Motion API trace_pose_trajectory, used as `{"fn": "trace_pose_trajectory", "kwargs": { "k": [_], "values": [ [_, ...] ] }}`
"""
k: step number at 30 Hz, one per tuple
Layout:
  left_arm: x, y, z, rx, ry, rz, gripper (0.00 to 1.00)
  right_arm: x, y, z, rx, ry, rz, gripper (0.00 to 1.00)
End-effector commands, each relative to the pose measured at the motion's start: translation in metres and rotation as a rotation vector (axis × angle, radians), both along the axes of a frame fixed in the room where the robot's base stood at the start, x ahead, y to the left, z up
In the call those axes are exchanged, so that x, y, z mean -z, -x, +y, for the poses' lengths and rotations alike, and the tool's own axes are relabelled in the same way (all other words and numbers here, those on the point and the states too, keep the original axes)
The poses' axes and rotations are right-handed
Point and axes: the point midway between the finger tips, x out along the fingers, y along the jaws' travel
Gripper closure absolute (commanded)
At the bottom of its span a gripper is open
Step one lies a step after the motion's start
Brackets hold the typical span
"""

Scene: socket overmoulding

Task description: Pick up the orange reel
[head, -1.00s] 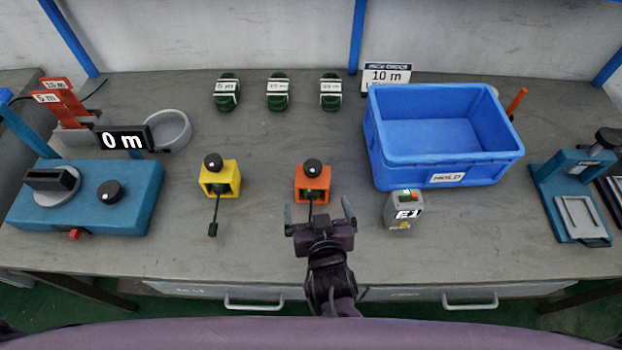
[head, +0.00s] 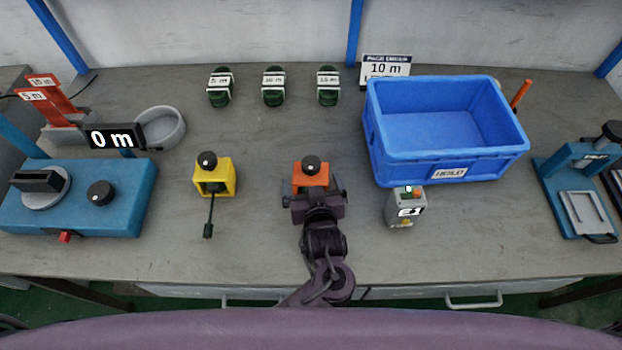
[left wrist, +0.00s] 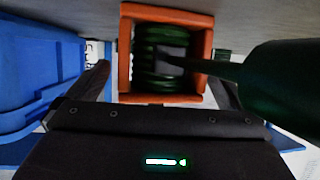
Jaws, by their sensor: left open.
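The orange reel (head: 311,176) stands upright on the bench with a black knob on top. My left gripper (head: 314,196) is open at its near side, its fingers low and to either side of the reel's front; the gripper hides the reel's lower part. In the left wrist view the orange reel (left wrist: 166,55) shows as an orange frame around a green coil, with a dark cable coming toward the camera. The open fingers of the left gripper (left wrist: 165,85) are left and right of the frame. I cannot tell whether they touch it. My right gripper is not in view.
A yellow reel (head: 214,178) with a hanging cable stands to the left. A grey device (head: 405,210) stands close on the right, before the blue bin (head: 447,168). A teal machine (head: 125,200) is far left. Several green coils lie behind; bench between them is clear.

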Motion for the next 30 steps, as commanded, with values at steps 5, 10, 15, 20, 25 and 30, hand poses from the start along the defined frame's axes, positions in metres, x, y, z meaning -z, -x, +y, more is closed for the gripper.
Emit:
{"fn": "trace_pose_trajectory", "kwargs": {
  "k": [5, 10, 15, 20, 25, 30],
  "values": [
    [0.0004, -0.0002, 0.0, 0.0, 0.0, 0.0, 0.0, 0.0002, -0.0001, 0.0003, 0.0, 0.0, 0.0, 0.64],
    [0.0003, 0.0, 0.0, 0.001, 0.0, 0.0, 0.2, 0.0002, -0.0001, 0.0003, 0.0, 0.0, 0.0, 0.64],
    [0.0003, 0.0001, 0.0, 0.001, 0.0, 0.0, 0.42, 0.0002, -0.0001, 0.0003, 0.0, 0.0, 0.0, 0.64],
    [-0.0006, -0.0003, -0.0002, 0.001, 0.001, -0.002, 0.5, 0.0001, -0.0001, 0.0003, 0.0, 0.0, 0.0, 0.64],
    [-0.0011, -0.0004, -0.0001, 0.001, 0.001, -0.002, 0.51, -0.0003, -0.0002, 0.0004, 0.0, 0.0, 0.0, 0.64],
    [-0.0086, -0.0028, 0.0004, 0.0, 0.002, -0.002, 0.51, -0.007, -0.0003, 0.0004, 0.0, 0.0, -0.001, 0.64]
  ]
}}
